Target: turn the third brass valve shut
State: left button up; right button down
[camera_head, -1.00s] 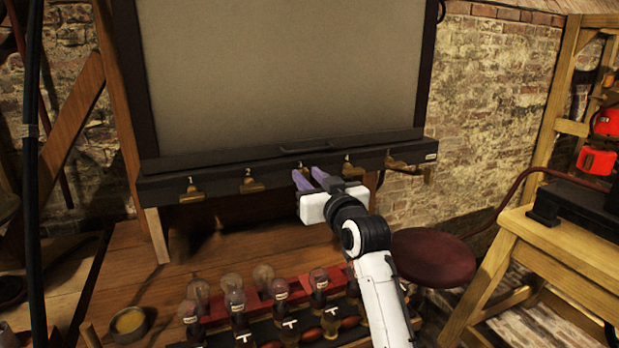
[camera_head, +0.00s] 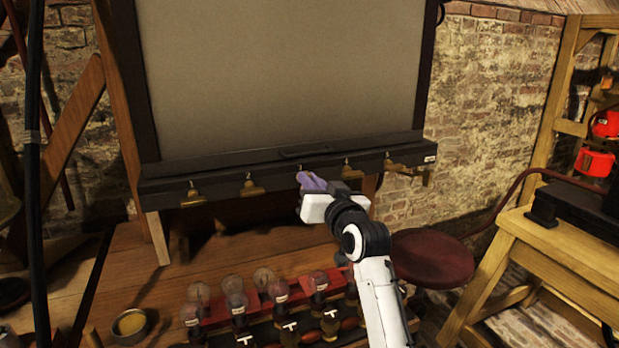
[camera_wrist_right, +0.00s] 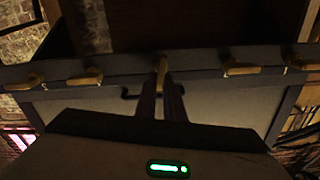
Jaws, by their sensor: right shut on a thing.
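A row of brass valves runs along the black bar under the large grey panel. The first valve (camera_head: 192,196) and second valve (camera_head: 250,186) are left of my right gripper (camera_head: 308,181), the fourth (camera_head: 349,170) and fifth (camera_head: 394,165) to its right. My right gripper is shut on the third valve, mostly hidden behind the purple fingers in the head view. In the right wrist view the third valve (camera_wrist_right: 161,68) stands between the fingertips (camera_wrist_right: 160,92). Its handle points lengthwise between the fingers, while the other handles lie sideways along the bar. My left gripper is not in view.
Several glass bulbs (camera_head: 235,289) on a red and black stand are below, left of my right arm. A small round cup (camera_head: 131,323) is at the lower left. A dark red stool (camera_head: 431,257) and a wooden bench (camera_head: 545,240) are on the right.

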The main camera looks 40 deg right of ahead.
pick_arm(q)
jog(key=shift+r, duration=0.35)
pick_arm(e)
jog(key=shift+s+d+f+m, duration=0.1)
jog(key=shift+d+f+m, duration=0.1)
jog(key=shift+m, duration=2.35)
jog(key=shift+w+d+f+m, duration=0.15)
jog(key=shift+f+m, duration=0.1)
jog(key=shift+m, duration=2.35)
jog(key=shift+s+d+f+m, duration=0.15)
jog(key=shift+f+m, duration=0.05)
jog(key=shift+m, duration=2.35)
jog(key=c, duration=1.9)
grip_release()
jog(key=shift+o, duration=0.2)
